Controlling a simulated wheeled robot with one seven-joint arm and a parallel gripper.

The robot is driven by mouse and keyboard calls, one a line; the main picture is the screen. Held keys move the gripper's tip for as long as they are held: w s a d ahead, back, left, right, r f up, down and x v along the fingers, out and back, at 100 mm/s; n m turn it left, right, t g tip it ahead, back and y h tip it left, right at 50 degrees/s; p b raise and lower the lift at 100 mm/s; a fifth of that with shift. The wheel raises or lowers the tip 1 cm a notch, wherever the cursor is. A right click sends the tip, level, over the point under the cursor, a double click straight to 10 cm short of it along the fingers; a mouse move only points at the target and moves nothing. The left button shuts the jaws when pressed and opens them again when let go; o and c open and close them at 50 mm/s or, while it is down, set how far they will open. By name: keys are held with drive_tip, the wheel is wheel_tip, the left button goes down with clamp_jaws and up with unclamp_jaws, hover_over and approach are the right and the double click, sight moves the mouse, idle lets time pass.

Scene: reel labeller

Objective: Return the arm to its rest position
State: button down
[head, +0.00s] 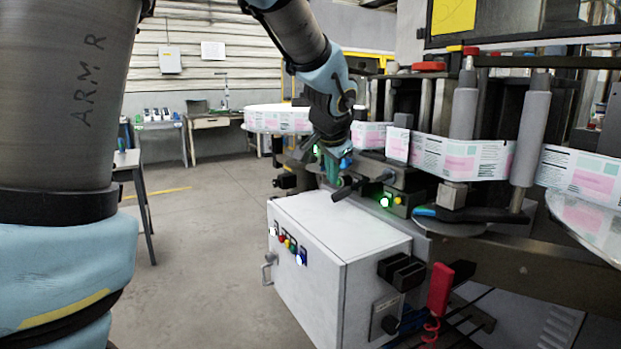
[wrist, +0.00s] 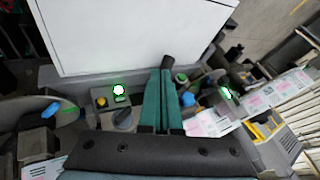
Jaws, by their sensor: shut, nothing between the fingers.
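My arm reaches from the upper left of the head view toward the labelling machine. My gripper (head: 330,172) points down just above the back of the white control cabinet (head: 330,235). In the wrist view my gripper's green fingers (wrist: 162,98) lie side by side, shut with nothing between them. The white cabinet fills the top of the wrist view (wrist: 135,35). A dark rod end (wrist: 168,61) shows at the fingertips; I cannot tell if it touches them.
The label web (head: 463,156) runs past rollers on the right. A lit green button (head: 384,202) sits on a small box close to my gripper. A red handset (head: 439,290) hangs at the cabinet's right. Open floor (head: 200,240) lies to the left, with benches behind.

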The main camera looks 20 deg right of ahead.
drive_tip(key=s+a+f+n+g+y, duration=0.2)
drive_tip(key=a+f+n, duration=0.3)
drive_tip(key=a, duration=0.8)
drive_tip(key=s+a+f+n+g+y, duration=0.15)
drive_tip(key=a+f+n, duration=0.35)
drive_tip(key=a, duration=0.9)
drive_tip(key=s+a+f+n+g, duration=0.1)
drive_tip(key=s+a+f+n, duration=0.1)
drive_tip(key=s+a+f, duration=0.2)
drive_tip(key=s+a, duration=0.3)
drive_tip(key=s, duration=0.1)
drive_tip(key=shift+f+n+g, duration=0.25)
drive_tip(key=shift+n+g, duration=0.1)
drive_tip(key=shift+n, duration=0.05)
drive_tip(key=shift+w+h, duration=0.1)
drive_tip(key=shift+h, duration=0.15)
